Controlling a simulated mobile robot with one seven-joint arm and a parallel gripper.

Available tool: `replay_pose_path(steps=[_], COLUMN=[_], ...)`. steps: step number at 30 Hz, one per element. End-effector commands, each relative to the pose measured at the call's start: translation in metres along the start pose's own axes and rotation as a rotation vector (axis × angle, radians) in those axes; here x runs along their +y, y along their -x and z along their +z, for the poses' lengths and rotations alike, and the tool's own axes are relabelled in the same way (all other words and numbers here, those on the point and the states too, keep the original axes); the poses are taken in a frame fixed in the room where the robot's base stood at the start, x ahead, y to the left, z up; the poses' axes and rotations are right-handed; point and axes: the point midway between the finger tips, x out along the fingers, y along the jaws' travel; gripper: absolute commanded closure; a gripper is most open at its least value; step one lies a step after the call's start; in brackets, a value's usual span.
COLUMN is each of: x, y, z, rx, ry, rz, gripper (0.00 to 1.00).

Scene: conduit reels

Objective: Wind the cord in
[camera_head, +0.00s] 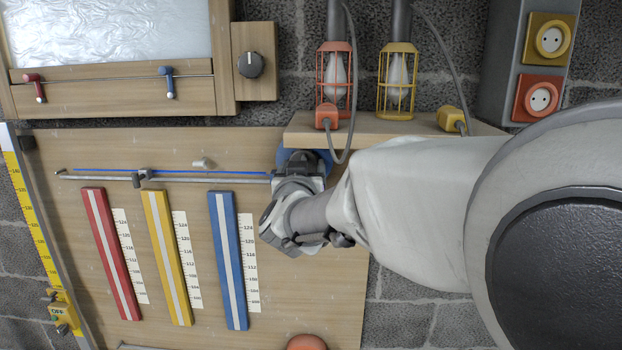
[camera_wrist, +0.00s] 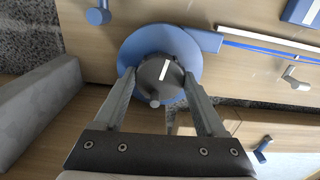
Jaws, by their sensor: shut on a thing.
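In the wrist view a blue reel (camera_wrist: 140,46) sits on the wooden board, with a dark round knob (camera_wrist: 153,80) at its centre. The knob has a white line on its face and a small grey peg. My gripper (camera_wrist: 160,75) has one finger on each side of the knob and is shut on it. A blue cord (camera_wrist: 270,50) runs straight from the reel's blue outlet; it also shows in the head view (camera_head: 215,172) along a metal rail (camera_head: 100,176). In the head view my gripper (camera_head: 300,165) covers most of the reel (camera_head: 322,158).
Red (camera_head: 112,255), yellow (camera_head: 166,258) and blue (camera_head: 228,260) striped bars with number scales hang below the rail. A wooden shelf (camera_head: 385,128) with a red lamp (camera_head: 333,85) and a yellow lamp (camera_head: 398,80) juts out just above my gripper. Sockets (camera_head: 543,98) are at upper right.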

Motion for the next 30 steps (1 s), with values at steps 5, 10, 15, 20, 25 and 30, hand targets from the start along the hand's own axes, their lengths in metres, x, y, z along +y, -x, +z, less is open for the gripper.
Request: replay_pose_path(steps=[5, 10, 15, 20, 25, 30], x=[0.001, 0.0007, 0.0002, 0.0, 0.0001, -0.0002], y=[-0.0006, -0.0005, -0.0004, -0.0003, -0.0005, -0.0005], z=[0.003, 0.0028, 0.0028, 0.0026, 0.0025, 0.0022], rx=[0.003, 0.003, 0.003, 0.003, 0.003, 0.003], ry=[-0.168, -0.33, -0.491, -0.643, -0.804, -0.965], rz=[0.002, 0.001, 0.001, 0.001, 0.001, 0.001], gripper=[0.83, 0.83, 0.82, 0.82, 0.83, 0.82])
